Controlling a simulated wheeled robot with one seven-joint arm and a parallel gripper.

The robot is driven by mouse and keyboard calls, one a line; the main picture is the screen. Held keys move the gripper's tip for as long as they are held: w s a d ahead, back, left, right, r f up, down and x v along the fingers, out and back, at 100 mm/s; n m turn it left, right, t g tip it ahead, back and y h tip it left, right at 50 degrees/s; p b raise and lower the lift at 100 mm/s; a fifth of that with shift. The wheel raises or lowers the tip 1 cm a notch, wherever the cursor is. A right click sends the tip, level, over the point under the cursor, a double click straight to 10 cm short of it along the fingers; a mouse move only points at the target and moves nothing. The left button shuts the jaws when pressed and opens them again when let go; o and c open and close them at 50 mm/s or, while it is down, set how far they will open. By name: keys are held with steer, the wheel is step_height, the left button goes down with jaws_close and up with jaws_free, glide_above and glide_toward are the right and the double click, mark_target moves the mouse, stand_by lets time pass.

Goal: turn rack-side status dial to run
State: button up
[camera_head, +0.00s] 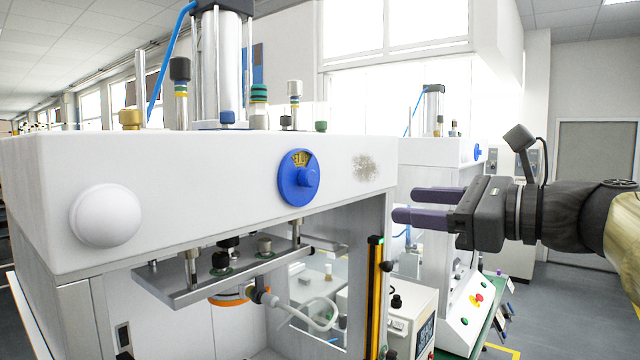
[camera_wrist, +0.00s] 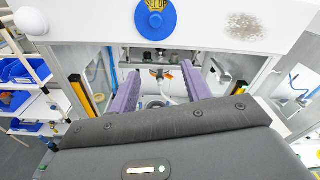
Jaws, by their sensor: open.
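The blue status dial (camera_head: 298,178) is on the front face of the white press head, with a raised round knob and a yellow window at its top. In the wrist view the dial (camera_wrist: 155,20) is at the top, and its yellow window reads "SET UP". My gripper (camera_head: 403,205) is open and empty, to the right of the dial and apart from it. Its two purple fingers also show in the wrist view (camera_wrist: 158,90), spread apart and below the dial, with nothing between them.
A white dome (camera_head: 105,215) sits on the press head's left side. A grey speckled patch (camera_head: 366,168) is right of the dial. Below the head are a metal plate (camera_head: 225,275) and a yellow-and-black post (camera_head: 375,295). A second press (camera_head: 440,160) stands behind my gripper.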

mark_target(313, 179)
steer(key=shift+s+r+y, duration=0.15)
steer(key=shift+s+r, duration=0.05)
steer(key=shift+r, duration=0.4)
steer(key=shift+s+r+y, duration=0.15)
steer(key=shift+s+r, duration=0.05)
steer(key=shift+r, duration=0.35)
steer(key=p+x, duration=0.6)
steer(key=x, duration=1)
steer(key=shift+w+a+r, duration=0.1)
steer(key=shift+a+r, duration=0.05)
steer(key=shift+w+a, duration=0.35)
steer(key=shift+a, duration=0.15)
steer(key=c, duration=1)
